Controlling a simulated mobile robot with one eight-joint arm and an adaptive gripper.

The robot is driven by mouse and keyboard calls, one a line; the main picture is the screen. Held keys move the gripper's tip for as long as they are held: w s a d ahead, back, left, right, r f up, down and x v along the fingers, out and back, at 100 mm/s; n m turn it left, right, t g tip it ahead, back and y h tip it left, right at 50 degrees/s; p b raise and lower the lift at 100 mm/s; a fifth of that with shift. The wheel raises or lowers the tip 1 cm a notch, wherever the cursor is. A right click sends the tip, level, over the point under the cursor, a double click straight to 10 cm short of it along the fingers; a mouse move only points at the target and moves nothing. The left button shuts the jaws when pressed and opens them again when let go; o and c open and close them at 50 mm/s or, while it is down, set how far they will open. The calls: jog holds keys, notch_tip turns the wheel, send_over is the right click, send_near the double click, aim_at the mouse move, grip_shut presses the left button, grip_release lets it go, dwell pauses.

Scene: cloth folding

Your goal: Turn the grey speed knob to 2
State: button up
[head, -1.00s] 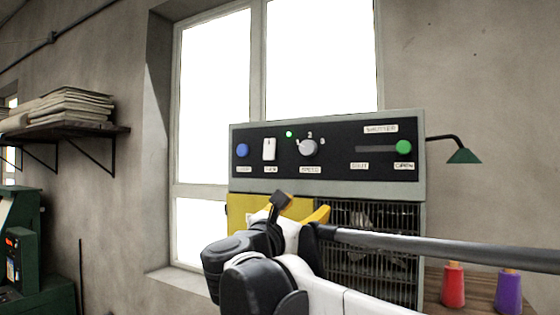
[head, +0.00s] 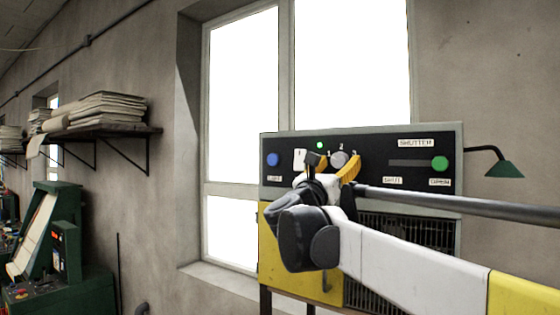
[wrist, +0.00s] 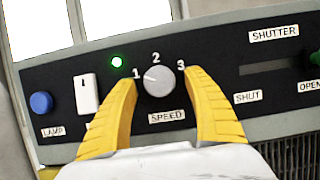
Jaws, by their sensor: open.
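The grey speed knob (wrist: 159,81) is on the black control panel (wrist: 218,75), above the SPEED label, with the marks 1, 2 and 3 around its top. Its light pointer line aims left, towards 1. In the head view the knob (head: 338,158) shows just above my gripper (head: 334,166). My gripper (wrist: 160,80) is open, with one yellow finger on each side of the knob. A small gap shows at each side in the wrist view. I cannot tell how far the fingertips are from the panel face.
Left of the knob are a lit green lamp (wrist: 117,62), a white switch (wrist: 86,93) and a blue button (wrist: 41,102). A shutter slider with a green knob (head: 439,163) is on the right. A dark grille (head: 405,232) lies below the panel.

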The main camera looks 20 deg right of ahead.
jog(key=c, duration=1.3)
jog(key=shift+o, duration=0.2)
jog(key=shift+m, duration=0.4)
jog(key=m+g+h, duration=0.1)
jog(key=m+g, duration=0.1)
jog(key=m, duration=0.2)
jog(key=m+g+h, duration=0.1)
jog(key=m+g, duration=0.1)
jog(key=m, duration=0.1)
jog(key=shift+w+a+r+m+p, duration=0.15)
jog(key=shift+m+p, duration=0.2)
jog(key=shift+m, duration=0.05)
jog(key=m+g+p, duration=0.1)
jog(key=m, duration=0.2)
jog(key=m+g+p, duration=0.1)
jog(key=m+g, duration=0.1)
jog(key=m, duration=0.2)
jog(key=shift+r, duration=0.1)
jog(key=shift+m+g, duration=0.3)
jog(key=shift+m, duration=0.1)
jog(key=o, duration=1.3)
jog(key=shift+w, duration=0.1)
jog(key=shift+c, duration=0.2)
